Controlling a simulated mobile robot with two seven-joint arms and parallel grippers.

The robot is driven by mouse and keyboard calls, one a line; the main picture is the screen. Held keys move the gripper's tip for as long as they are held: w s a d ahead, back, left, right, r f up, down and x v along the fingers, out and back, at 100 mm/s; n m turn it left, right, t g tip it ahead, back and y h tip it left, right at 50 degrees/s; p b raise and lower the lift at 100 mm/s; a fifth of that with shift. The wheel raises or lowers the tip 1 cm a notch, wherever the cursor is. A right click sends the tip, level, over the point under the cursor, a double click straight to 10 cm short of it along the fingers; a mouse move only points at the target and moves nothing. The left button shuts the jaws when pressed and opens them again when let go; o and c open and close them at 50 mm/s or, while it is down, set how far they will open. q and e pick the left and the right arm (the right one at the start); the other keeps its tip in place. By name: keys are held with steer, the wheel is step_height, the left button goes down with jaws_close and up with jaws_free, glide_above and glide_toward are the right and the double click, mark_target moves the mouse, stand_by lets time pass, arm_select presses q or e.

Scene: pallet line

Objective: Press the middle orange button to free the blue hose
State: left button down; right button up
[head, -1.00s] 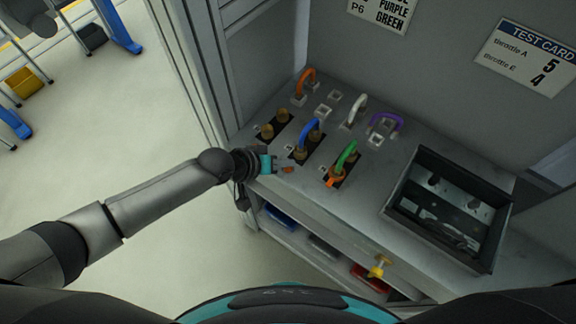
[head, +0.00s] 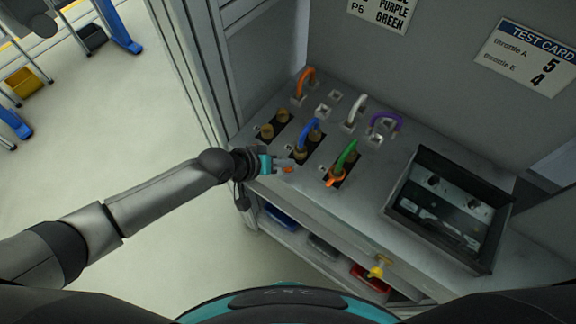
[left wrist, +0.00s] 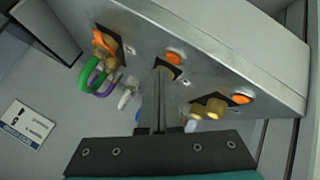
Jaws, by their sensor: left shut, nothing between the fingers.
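The blue hose (head: 309,129) is looped between brass fittings in the middle bank of the grey bench top. The middle orange button (head: 288,170) lies in front of it, near the bench's front edge. It also shows in the left wrist view (left wrist: 174,57), close to the fingertips. My left gripper (head: 281,163) is shut and empty, just beside this button. In the left wrist view its fingers (left wrist: 160,72) reach over the bank and hide most of the blue hose. I cannot tell whether they touch the button. My right gripper is not in view.
The green hose (head: 346,155) with an orange piece stands right of the blue one. Another orange button (left wrist: 240,98) sits by bare brass fittings (left wrist: 210,107). Orange (head: 306,78), white (head: 357,108) and purple (head: 386,121) hoses stand behind. A dark open tray (head: 398,222) is at right.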

arm_select(q)
steer(key=shift+f+b, duration=0.3)
steer(key=shift+f, duration=0.1)
steer(key=shift+f+b, duration=0.3)
steer(key=shift+f, duration=0.15)
stand_by(0.6)
steer(key=shift+r, duration=0.1)
steer(key=shift+r+p, duration=0.75)
steer(key=shift+p, duration=0.15)
step_height(320, 180, up, 5)
steer(key=p, duration=0.5)
stand_by(0.6)
